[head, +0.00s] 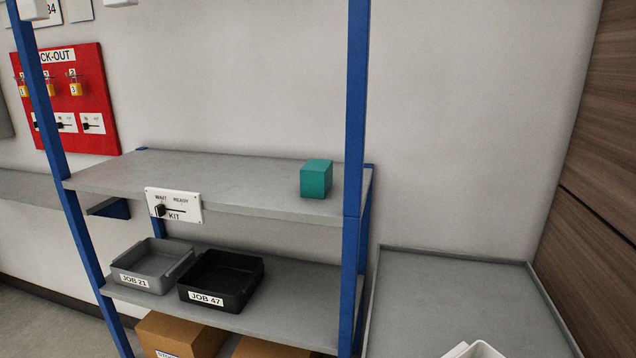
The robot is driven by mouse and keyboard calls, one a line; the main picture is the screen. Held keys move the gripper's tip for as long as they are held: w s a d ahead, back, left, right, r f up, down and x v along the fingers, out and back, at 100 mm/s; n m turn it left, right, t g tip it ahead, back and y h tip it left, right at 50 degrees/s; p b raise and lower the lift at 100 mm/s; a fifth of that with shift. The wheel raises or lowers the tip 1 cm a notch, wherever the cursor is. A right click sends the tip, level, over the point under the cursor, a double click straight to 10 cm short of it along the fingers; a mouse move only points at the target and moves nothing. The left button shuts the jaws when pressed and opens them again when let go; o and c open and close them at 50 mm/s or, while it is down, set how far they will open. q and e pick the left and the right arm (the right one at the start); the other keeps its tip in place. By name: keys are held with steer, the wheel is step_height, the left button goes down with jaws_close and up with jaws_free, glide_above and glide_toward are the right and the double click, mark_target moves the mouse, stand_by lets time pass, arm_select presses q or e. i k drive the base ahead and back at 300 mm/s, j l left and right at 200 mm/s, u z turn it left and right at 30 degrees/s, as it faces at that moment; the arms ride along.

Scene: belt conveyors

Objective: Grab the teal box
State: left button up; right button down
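The teal box (316,179) stands upright on the upper grey shelf (240,180), near the shelf's right end and close to the front right blue post. Nothing touches it and its front and left faces are in clear view. Neither of my grippers shows clearly in the head view.
Blue posts (355,120) frame the shelf front. Below sit a grey JOB 21 tray (140,280) and a black JOB 47 tray (205,296). Cardboard boxes (180,335) lie lowest. A grey surface (460,290) stands right.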

mark_target(317, 174)
steer(key=i+j+z, duration=0.25)
steer(key=j, duration=0.15)
steer(key=i+j+z, duration=0.1)
steer(key=j+z, duration=0.15)
steer(key=i+j+z, duration=0.1)
steer(key=j+z, duration=0.15)
steer(key=j, duration=0.3)
steer(key=j+z, duration=0.3)
steer(key=j, duration=0.15)
steer(key=i, duration=0.05)
